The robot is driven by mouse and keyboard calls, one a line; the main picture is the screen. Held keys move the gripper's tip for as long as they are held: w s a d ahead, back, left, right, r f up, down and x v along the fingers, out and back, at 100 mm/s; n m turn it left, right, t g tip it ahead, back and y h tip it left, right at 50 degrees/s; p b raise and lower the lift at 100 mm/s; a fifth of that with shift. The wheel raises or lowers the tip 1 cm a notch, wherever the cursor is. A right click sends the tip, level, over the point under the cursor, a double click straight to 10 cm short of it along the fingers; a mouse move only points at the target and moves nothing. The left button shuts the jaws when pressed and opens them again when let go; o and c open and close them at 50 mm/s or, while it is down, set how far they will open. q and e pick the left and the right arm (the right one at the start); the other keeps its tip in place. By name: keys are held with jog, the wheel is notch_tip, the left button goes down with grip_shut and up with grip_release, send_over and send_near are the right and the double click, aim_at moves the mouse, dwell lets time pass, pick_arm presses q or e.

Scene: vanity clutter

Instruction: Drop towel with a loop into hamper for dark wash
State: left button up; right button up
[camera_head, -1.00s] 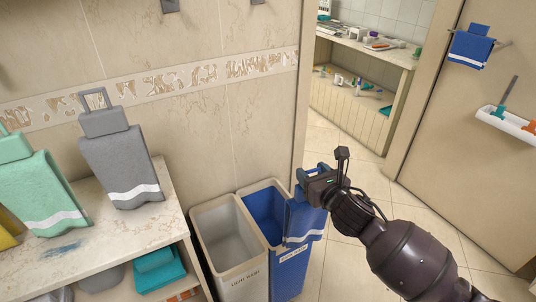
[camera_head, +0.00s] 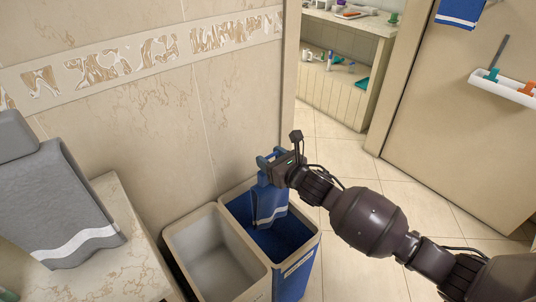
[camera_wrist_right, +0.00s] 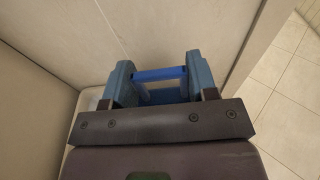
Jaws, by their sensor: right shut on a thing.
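My right gripper (camera_head: 272,160) is shut on the loop of a blue towel (camera_head: 268,200) with a white stripe. The towel hangs down over the blue hamper (camera_head: 309,262), its lower part in front of the hamper's inside. In the right wrist view the blue loop (camera_wrist_right: 158,74) shows as a bar between the two fingers (camera_wrist_right: 160,85). The blue hamper has a label on its front, too small to read surely. My left gripper is not in view.
A pale hamper (camera_head: 178,250) with a grey inside stands left of the blue one. A grey towel (camera_head: 75,205) lies on the marble counter (camera_head: 125,225) at left. Another blue towel (camera_head: 458,12) hangs at the door, near a white rack (camera_head: 505,90). The tiled floor at right is clear.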

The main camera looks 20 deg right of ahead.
aim_at(271, 194)
notch_tip(271, 194, down, 3)
jog(key=shift+f+b, duration=0.1)
jog(key=shift+b, duration=0.5)
jog(key=shift+f+b, duration=0.3)
jog(key=shift+f, duration=0.05)
jog(key=shift+f+b, duration=0.4)
jog(key=shift+f, duration=0.05)
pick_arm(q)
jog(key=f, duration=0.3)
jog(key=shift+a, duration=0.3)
pick_arm(e)
jog(key=shift+r, duration=0.1)
